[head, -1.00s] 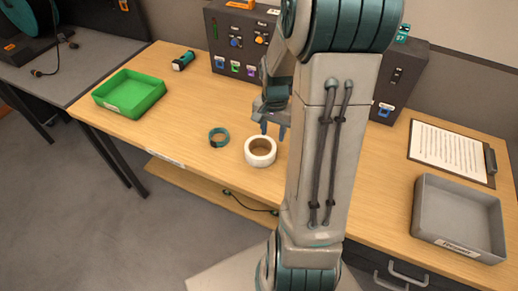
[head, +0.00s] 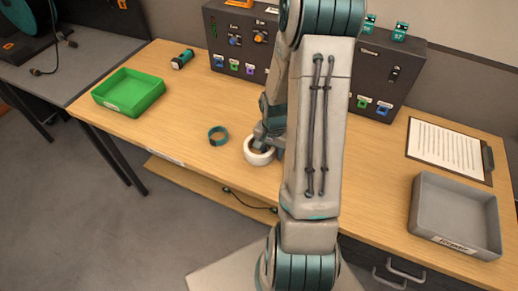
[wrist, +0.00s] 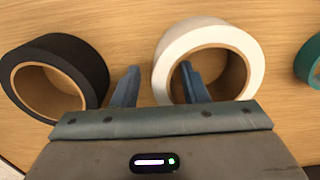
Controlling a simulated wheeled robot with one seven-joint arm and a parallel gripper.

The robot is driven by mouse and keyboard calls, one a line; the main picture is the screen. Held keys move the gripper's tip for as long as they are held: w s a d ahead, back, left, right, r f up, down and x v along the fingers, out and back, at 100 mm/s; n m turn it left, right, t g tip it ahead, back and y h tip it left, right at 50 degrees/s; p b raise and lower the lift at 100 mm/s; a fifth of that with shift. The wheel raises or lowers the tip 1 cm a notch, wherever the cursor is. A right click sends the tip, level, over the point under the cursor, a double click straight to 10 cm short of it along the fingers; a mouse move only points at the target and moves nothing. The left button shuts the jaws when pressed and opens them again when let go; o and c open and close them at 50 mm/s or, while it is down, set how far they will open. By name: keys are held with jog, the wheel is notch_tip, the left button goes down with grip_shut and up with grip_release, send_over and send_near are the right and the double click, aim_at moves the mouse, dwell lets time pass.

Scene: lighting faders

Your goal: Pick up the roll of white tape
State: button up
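The white tape roll (head: 252,156) lies flat on the wooden table near its front edge. In the head view my gripper (head: 268,143) is down at the roll and hides part of it. In the wrist view my gripper (wrist: 157,84) is open, its two blue fingers apart. One finger is outside the white roll (wrist: 165,70), between it and a black roll. The other finger is within the roll's hole, so the roll's wall lies between the fingers. The fingers do not appear closed on it.
The black tape roll (wrist: 90,65) lies close beside the outer finger; my arm hides it in the head view. A teal roll (head: 218,136) lies nearby. A green tray (head: 129,92), grey tray (head: 455,215) and clipboard (head: 446,150) stand farther off.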

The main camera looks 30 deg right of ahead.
grip_shut()
jog(key=shift+r, duration=0.15)
